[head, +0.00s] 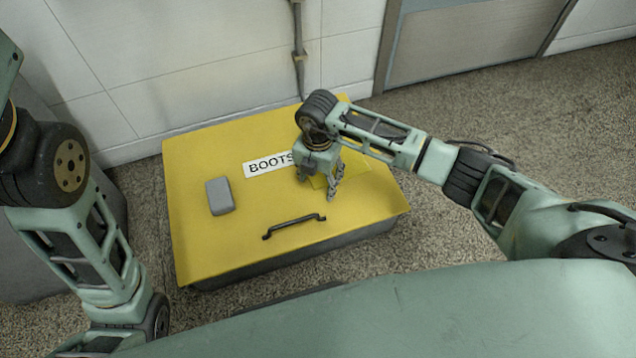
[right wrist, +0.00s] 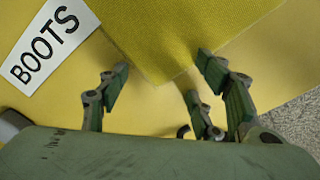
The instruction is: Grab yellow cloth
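The yellow cloth (right wrist: 185,35) lies flat on the yellow lid of the box marked BOOTS. In the head view the cloth (head: 352,178) is partly hidden by my right gripper. My right gripper (head: 333,192) points down over the near edge of the cloth. In the right wrist view its fingers (right wrist: 160,95) are spread apart, with a corner of the cloth between and beyond them. Nothing is held in them. My left arm shows at the left of the head view, but its gripper fingers do not show.
The yellow lid (head: 210,255) carries a grey block (head: 220,196), a black handle (head: 294,226) and a white BOOTS label (head: 262,165). A tiled wall (head: 190,50) stands behind the box. Speckled floor (head: 480,110) is clear to the right.

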